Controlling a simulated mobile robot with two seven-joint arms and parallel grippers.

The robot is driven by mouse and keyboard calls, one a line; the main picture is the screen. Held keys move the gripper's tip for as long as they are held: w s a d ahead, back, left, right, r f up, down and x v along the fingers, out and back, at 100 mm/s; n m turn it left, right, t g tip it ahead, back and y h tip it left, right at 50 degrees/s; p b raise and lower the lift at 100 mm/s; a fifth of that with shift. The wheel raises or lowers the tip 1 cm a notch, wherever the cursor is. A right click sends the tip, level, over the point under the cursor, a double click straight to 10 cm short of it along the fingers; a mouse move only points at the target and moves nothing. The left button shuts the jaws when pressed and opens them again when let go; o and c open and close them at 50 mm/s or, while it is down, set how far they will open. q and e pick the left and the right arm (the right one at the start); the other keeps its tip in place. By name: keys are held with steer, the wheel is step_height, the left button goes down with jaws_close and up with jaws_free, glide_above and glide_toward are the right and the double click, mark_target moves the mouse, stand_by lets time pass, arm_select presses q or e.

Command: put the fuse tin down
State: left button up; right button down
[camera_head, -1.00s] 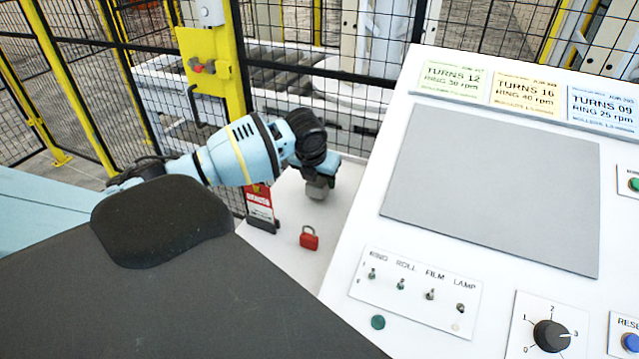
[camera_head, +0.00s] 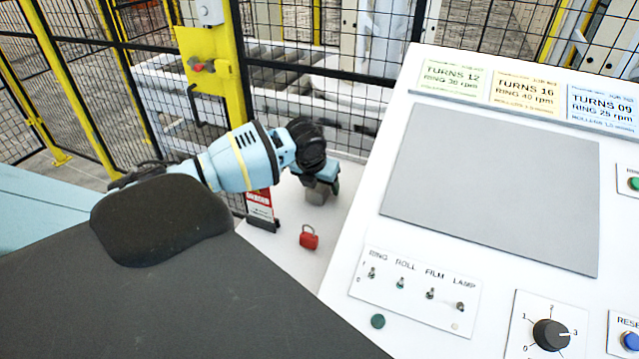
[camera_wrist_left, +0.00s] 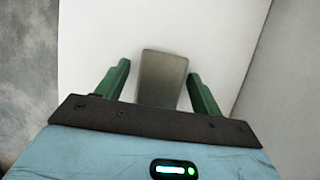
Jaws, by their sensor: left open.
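The fuse tin (camera_head: 316,195) is a small grey-brown box on the white shelf surface (camera_head: 283,262) beside the sloped console. My left gripper (camera_head: 324,181) is over it, coming in from the left. In the left wrist view, the tin (camera_wrist_left: 162,88) stands between the two green fingers of the left gripper (camera_wrist_left: 160,70). The fingers are open, with a visible gap on the tin's left side and a narrower one on its right. The tin's underside is hidden. My right gripper is not in view.
A red padlock (camera_head: 309,238) and a red-and-white tag sign (camera_head: 260,208) sit on the same surface, in front of the tin. The sloped console (camera_head: 395,228) with switches rises to the right. A mesh fence (camera_head: 285,95) with a yellow post stands behind.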

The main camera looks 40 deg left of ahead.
arm_select(q)
steer(key=v, duration=1.2)
steer(key=shift+r, duration=0.2)
